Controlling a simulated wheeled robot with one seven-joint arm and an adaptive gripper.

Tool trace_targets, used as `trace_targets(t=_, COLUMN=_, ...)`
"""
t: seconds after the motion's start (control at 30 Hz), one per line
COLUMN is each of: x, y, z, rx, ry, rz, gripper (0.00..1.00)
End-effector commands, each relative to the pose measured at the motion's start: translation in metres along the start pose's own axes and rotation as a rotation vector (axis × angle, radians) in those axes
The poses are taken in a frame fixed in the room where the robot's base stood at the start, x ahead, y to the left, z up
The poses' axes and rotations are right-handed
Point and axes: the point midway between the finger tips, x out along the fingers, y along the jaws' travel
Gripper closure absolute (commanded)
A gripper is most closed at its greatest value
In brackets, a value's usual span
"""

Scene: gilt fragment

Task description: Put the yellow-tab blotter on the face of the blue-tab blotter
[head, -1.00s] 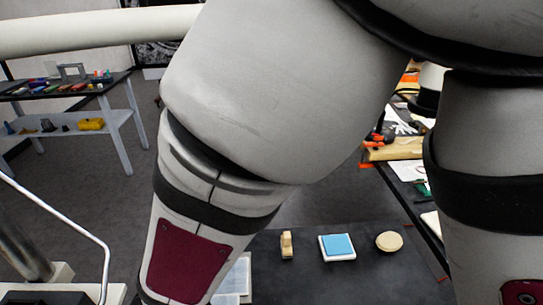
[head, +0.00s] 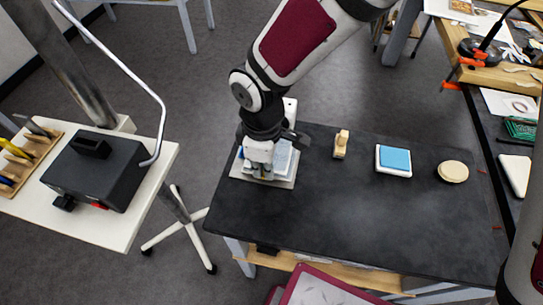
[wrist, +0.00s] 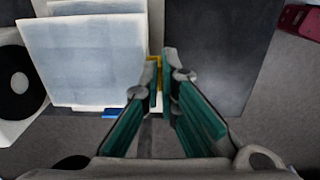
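My gripper (head: 262,170) points down at the left end of the dark table, over the pale blotters. In the wrist view its green-sided fingers (wrist: 162,75) are close together. A yellow tab (wrist: 154,62) shows at the fingertips, partly covered by the left finger; I cannot tell whether they pinch it. Pale blue-white blotter sheets (wrist: 85,55) lie to the left of the fingers, one overlapping another. A blue tab (wrist: 112,113) shows at the lower edge of the sheets. In the head view my gripper hides part of the blotters (head: 283,158), and the tabs cannot be made out.
On the dark table (head: 340,215) stand a small wooden block (head: 341,144), a blue pad in a white frame (head: 394,160) and a round tan disc (head: 453,171). The table's front middle is clear. A white cart (head: 90,228) stands at left; a cluttered bench is at right.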

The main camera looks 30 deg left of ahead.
Motion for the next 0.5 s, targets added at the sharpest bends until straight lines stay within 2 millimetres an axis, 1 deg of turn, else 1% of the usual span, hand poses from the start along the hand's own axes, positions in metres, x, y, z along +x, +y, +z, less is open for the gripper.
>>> trace_targets(t=0.03, x=0.011, y=0.002, z=0.000, rx=-0.001, ry=-0.001, rz=-0.001, gripper=1.00)
trace_targets(t=0.13, x=0.019, y=0.002, z=0.000, rx=-0.001, ry=0.001, rz=0.000, gripper=1.00)
trace_targets(t=0.37, x=0.018, y=0.000, z=0.000, rx=0.000, ry=0.001, rz=0.001, gripper=1.00)
trace_targets(t=0.5, x=0.021, y=0.000, z=0.000, rx=0.000, ry=0.001, rz=0.000, gripper=1.00)
